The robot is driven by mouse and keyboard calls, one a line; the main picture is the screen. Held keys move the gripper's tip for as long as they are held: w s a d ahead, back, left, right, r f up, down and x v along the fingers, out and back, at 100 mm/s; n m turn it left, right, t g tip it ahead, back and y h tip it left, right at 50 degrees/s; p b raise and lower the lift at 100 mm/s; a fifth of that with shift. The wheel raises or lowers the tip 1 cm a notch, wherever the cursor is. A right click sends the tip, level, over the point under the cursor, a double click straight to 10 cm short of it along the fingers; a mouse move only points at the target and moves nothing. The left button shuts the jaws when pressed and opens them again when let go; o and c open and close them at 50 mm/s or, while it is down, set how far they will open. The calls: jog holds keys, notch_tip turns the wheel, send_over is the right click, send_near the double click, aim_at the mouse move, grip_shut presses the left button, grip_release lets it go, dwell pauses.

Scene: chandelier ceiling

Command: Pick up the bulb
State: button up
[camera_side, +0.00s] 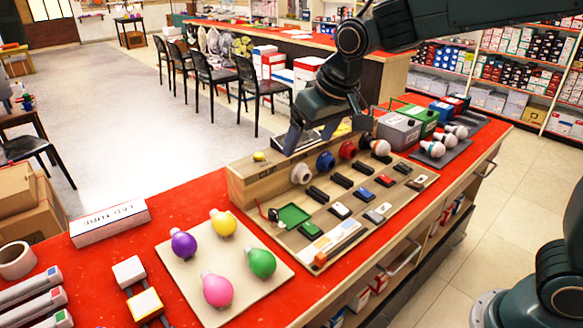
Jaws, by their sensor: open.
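A purple bulb (183,243), a yellow bulb (223,222), a green bulb (260,262) and a pink bulb (217,290) lie on a beige board (180,285) on the red counter. A few white bulbs (433,149) with coloured bases lie on a grey mat (452,156) at the right. Another white bulb (381,147) sits at the wooden panel's right end. My gripper (328,138) is open, above and behind the wooden panel, apart from the coloured bulbs. Which bulb is meant cannot be told.
The wooden panel (240,188) carries coloured sockets and several switches. Grey (397,132) and green boxes stand right of it. An LED tube box (110,222), white blocks (129,271) and a tape roll (16,260) lie at the left. The counter's front edge is near.

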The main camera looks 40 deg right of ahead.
jog(key=w+a+f, duration=0.5)
jog(key=w+a, duration=0.1)
jog(key=w, duration=0.1)
send_near(225, 217)
notch_tip(225, 217, up, 2)
jog(key=shift+s+a+r, duration=0.15)
jog(key=shift+s+a, duration=0.15)
jog(key=shift+x, duration=4.25)
jog(key=shift+s+d, duration=0.15)
jog(key=shift+x, duration=2.7)
jog(key=shift+s+d, duration=0.1)
jog(key=shift+d, duration=0.05)
jog(key=c, duration=1.1)
